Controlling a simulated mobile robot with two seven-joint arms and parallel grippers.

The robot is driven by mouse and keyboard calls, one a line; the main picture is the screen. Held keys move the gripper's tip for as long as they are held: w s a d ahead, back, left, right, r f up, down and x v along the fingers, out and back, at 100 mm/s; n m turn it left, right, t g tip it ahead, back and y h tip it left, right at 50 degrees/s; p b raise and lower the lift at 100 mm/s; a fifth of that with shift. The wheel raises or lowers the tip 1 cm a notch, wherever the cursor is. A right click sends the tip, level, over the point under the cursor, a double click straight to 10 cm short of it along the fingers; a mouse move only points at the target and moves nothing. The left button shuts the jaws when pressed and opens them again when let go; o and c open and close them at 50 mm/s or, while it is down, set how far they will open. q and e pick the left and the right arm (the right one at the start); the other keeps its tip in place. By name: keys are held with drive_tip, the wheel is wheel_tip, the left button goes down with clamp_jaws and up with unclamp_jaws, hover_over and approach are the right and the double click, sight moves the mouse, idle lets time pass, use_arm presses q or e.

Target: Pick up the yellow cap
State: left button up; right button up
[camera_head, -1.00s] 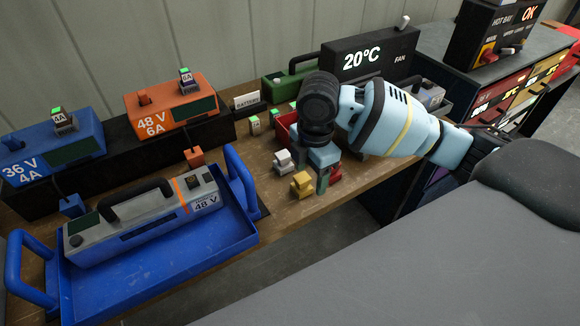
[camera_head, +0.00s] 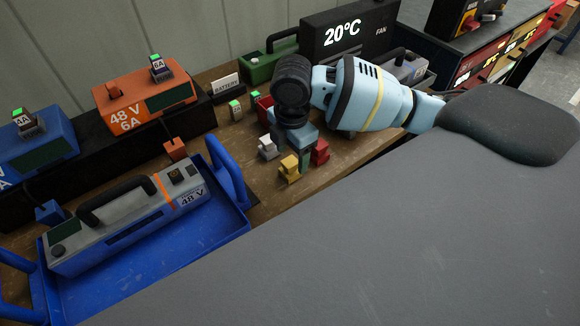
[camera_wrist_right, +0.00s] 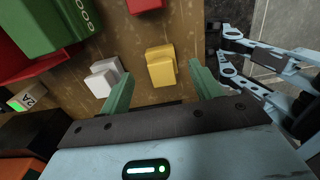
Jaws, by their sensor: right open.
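The yellow cap (camera_head: 289,169) stands on the wooden bench near its front edge, between a white cap (camera_head: 267,148) and a red cap (camera_head: 320,151). My right gripper (camera_head: 303,160) points down just behind and to the right of it, open and empty. In the right wrist view the yellow cap (camera_wrist_right: 160,67) lies ahead of the gap between the two green fingers (camera_wrist_right: 162,84), untouched. The white cap (camera_wrist_right: 103,78) is just left of the left finger there. My left gripper is not in view.
A blue tray (camera_head: 215,225) holding a grey 48 V battery (camera_head: 130,218) is at left. Chargers (camera_head: 150,98) and a green case (camera_head: 272,64) stand behind. A red bin (camera_head: 264,108) sits behind the gripper. My right arm covers part of the bench.

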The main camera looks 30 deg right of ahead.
sight(292, 161)
wheel_tip(292, 161, down, 4)
drive_tip(key=shift+s+a+f, duration=0.1)
drive_tip(key=shift+f, duration=0.15)
drive_tip(key=c, duration=1)
drive_tip(key=shift+c, duration=0.2)
drive_tip(key=shift+r, duration=0.1)
drive_tip(key=shift+r, duration=0.45)
drive_tip(key=r, duration=0.1)
drive_tip(key=s+r, duration=0.1)
drive_tip(key=shift+r, duration=0.3)
drive_tip(key=s+r, duration=0.1)
drive_tip(key=s, duration=1.4)
drive_tip(key=shift+a+r+p, duration=0.2)
drive_tip(key=shift+a+p, duration=0.1)
drive_tip(key=shift+a, duration=0.05)
